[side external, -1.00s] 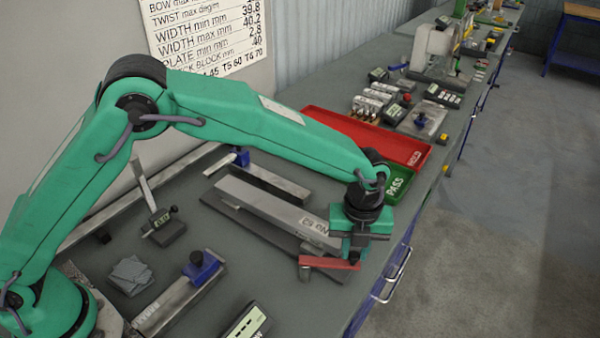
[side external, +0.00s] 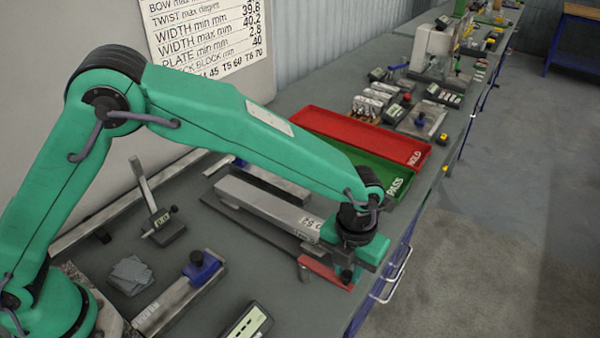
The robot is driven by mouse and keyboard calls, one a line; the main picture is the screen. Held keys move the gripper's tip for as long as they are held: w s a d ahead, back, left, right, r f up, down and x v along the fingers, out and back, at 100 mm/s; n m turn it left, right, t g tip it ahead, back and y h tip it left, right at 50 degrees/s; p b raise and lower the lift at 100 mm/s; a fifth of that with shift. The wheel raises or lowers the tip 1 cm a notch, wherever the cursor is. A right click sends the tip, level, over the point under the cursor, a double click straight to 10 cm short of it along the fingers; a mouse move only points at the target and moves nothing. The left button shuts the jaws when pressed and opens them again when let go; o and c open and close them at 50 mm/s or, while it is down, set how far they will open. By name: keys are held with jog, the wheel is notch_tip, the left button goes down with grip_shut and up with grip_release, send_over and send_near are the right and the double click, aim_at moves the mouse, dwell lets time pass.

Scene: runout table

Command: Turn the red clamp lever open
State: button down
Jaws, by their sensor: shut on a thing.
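The red clamp lever (side external: 326,272) lies low at the near end of a grey bar (side external: 262,204) on a dark base plate. It slants from a grey pivot at its left down toward the table's front edge. My gripper (side external: 346,275) points down at the lever's right end and is shut on it. The gripper body hides part of the bar's end, and the fingertips are mostly hidden.
Behind stand a green PASS tray (side external: 350,160) and a red HOLD tray (side external: 365,137). A dial gauge stand (side external: 164,229), a blue-clamped bar (side external: 180,295) and a display box (side external: 248,322) lie left and in front. The table's front edge is close on the right.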

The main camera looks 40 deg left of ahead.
jog(key=shift+r, duration=0.15)
jog(key=c, duration=1.2)
grip_release()
jog(key=shift+r, duration=3.85)
